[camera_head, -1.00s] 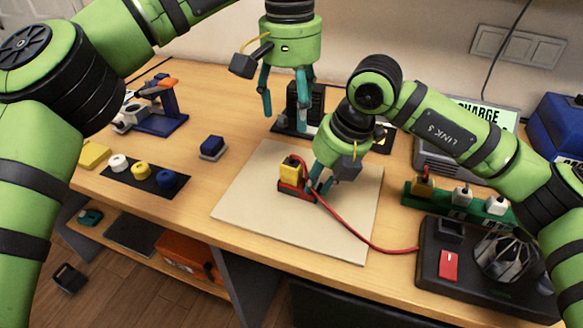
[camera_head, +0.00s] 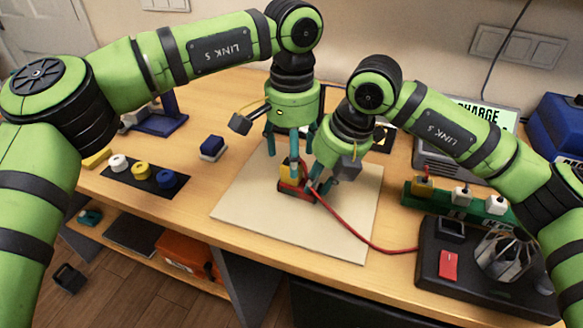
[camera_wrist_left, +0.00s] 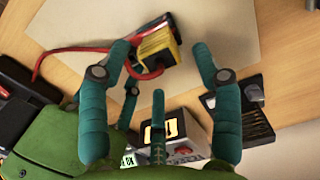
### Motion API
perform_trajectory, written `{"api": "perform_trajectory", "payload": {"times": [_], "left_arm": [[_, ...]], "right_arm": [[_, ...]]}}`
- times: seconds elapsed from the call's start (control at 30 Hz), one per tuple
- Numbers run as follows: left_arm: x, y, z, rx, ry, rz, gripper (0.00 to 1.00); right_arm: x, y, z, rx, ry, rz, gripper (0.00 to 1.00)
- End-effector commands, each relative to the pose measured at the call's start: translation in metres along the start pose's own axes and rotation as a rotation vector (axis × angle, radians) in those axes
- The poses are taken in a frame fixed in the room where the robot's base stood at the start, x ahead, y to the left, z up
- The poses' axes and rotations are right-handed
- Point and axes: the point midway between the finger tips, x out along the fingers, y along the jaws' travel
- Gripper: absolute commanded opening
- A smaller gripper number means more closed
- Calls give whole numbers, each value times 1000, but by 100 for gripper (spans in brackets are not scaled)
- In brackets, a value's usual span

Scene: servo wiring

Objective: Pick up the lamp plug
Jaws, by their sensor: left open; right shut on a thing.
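A yellow plug-like block (camera_head: 287,172) sits upright in a red holder (camera_head: 291,190) on the pale board; I cannot tell for certain that it is the lamp plug. A red cable (camera_head: 349,234) runs from there to the black base at the right. My left gripper (camera_head: 291,150) is open just above the yellow block, pointing down. In the left wrist view the yellow block (camera_wrist_left: 157,46) lies between its spread fingertips (camera_wrist_left: 163,50), apparently untouched. My right gripper (camera_head: 314,186) is shut at the holder's right side; its exact contact is partly hidden.
The pale board (camera_head: 245,200) has free room at left and front. A green strip with plugs (camera_head: 453,205) and a black base with a red switch (camera_head: 430,275) stand right.

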Motion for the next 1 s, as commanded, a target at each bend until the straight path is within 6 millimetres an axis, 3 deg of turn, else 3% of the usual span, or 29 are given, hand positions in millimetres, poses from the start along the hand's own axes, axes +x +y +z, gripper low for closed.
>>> {"api": "perform_trajectory", "payload": {"times": [0.2, 0.43, 0.47, 0.6, 1.0], "left_arm": [[25, 0, 1, -1, -2, 1, 65], [27, 0, 1, -2, -1, 1, 65], [27, 0, 1, -2, -1, 1, 61], [27, 0, 1, -2, -1, 1, 5], [23, 0, 1, -2, 0, 1, 2]], "right_arm": [[2, -1, 0, 0, 2, -4, 0], [2, -1, 0, 0, 2, -4, 0], [2, -1, 0, 0, 2, -4, 0], [2, -1, 0, 0, 2, -3, 0], [1, -1, 0, 0, 2, -3, 0]]}}
